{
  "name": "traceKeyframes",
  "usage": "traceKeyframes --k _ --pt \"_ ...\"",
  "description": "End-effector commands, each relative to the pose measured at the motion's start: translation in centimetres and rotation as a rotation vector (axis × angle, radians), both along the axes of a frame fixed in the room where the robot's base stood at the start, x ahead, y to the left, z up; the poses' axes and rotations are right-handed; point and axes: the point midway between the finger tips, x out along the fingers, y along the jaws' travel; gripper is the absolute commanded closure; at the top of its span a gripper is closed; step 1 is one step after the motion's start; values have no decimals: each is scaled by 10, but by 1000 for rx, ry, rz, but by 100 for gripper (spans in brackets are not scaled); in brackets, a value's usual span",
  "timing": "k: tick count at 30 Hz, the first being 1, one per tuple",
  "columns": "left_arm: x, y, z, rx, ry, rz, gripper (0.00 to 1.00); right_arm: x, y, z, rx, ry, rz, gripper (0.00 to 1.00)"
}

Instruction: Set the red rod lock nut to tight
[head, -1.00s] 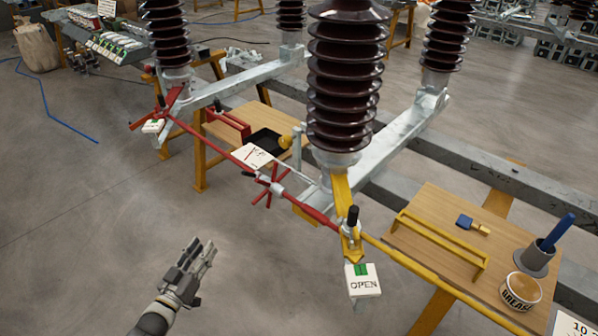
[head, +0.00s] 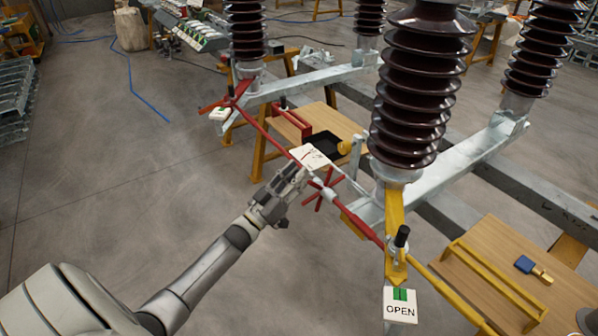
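The red rod (head: 271,136) runs diagonally between the insulator posts. A red spoked hub (head: 323,188) with a pale collar sits on its middle and looks like the lock nut. My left gripper (head: 297,173) is just left of the spokes, its fingers pointing up and right toward the rod. Its two fingers look parted, with nothing seen between them. I cannot tell whether a fingertip touches the rod or the spokes. My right gripper is not in view.
A white card (head: 309,157) lies behind the gripper near the rod. A yellow rod (head: 452,292) and an OPEN sign (head: 400,311) are at lower right. Brown insulators (head: 417,90) rise above the frame.

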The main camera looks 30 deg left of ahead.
Motion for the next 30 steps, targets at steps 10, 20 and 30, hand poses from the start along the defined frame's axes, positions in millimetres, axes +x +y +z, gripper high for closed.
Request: traceKeyframes --k 10,20,30 --pt "10 -3 4 1 2 0 67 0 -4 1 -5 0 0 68" --pt "10 -2 4 0 1 0 95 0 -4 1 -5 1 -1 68" --pt "10 -2 6 4 10 0 100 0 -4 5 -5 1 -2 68"
